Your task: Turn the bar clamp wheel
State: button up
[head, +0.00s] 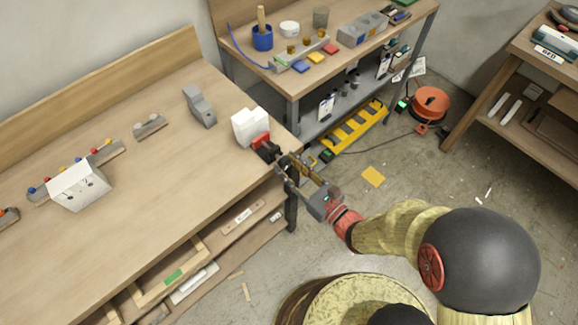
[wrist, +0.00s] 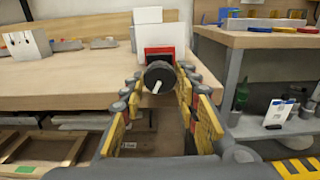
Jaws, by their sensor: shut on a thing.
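The bar clamp wheel (wrist: 158,72) is a dark round disc with a pale handle, facing me in the middle of the wrist view. Behind it is the red clamp body (wrist: 160,52), against a white block (wrist: 161,32) at the bench edge. In the head view the red clamp body (head: 261,141) is at the bench's right corner, and the wheel is largely hidden by my fingers. My gripper (wrist: 160,78) has its yellow-padded fingers on both sides of the wheel, shut on it. My gripper (head: 284,165) reaches in from the lower right in the head view.
The wooden workbench (head: 150,140) holds a grey block (head: 199,106) and a white box (head: 80,185). A second table (head: 290,80) with tools stands behind. A yellow level-like bar (head: 356,127) and an orange reel (head: 431,102) are beyond the bench's right end.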

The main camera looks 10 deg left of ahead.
jog(key=shift+m+b, duration=0.3)
jog(key=shift+m, duration=0.1)
